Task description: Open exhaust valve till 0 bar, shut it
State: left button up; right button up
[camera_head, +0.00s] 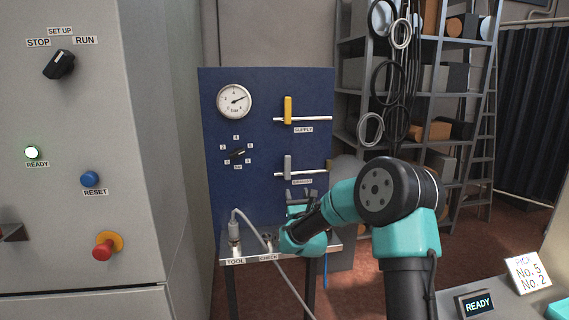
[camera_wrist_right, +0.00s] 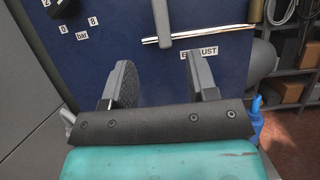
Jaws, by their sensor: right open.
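The exhaust valve's grey lever (camera_head: 288,166) stands upright across its horizontal pipe on the blue panel. It also shows at the top of the right wrist view (camera_wrist_right: 161,20), beyond my fingertips. My right gripper (camera_head: 301,194) is open and empty, just below the exhaust label and lever. In the right wrist view my two fingers (camera_wrist_right: 161,80) are spread apart, and one partly covers the label. The round pressure gauge (camera_head: 234,101) has its needle pointing right and slightly up, clearly off the low end; I cannot read an exact value. My left gripper is out of view.
A yellow supply lever (camera_head: 287,110) stands upright above the exhaust valve. A black selector knob (camera_head: 237,153) sits left of it. A grey hose plug (camera_head: 235,229) stands on the panel's ledge, its cable hanging down. A grey cabinet (camera_head: 75,200) fills the left.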

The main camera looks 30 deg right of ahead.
aim_at(288, 164)
jog(key=x, duration=1.7)
jog(key=shift+w, duration=0.2)
jog(key=shift+c, duration=0.3)
grip_shut()
